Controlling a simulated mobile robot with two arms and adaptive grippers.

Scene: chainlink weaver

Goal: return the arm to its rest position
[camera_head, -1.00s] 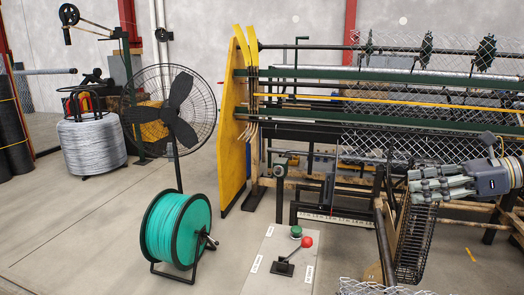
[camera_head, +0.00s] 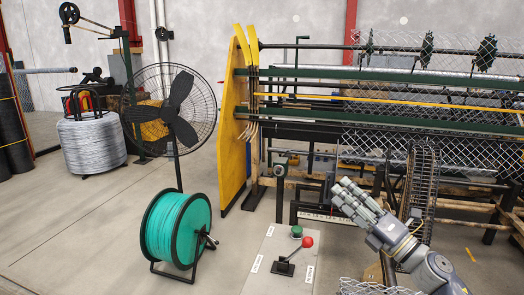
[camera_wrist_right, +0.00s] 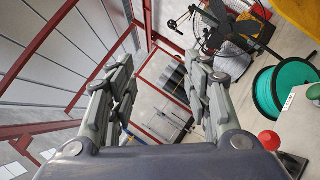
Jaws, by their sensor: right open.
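My right gripper (camera_head: 350,198) is at the lower right of the head view, in front of the weaving machine (camera_head: 400,122). Its fingers point up and to the left. In the right wrist view the two grey finger sets of the right gripper (camera_wrist_right: 165,95) stand apart with nothing between them. My left gripper is not in view.
A panel with a red-knobbed lever (camera_head: 306,242) and a green button (camera_head: 296,231) stands left of the right gripper. A teal reel (camera_head: 176,228), a black fan (camera_head: 170,110) and a wire coil (camera_head: 92,145) stand further left. The floor at lower left is clear.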

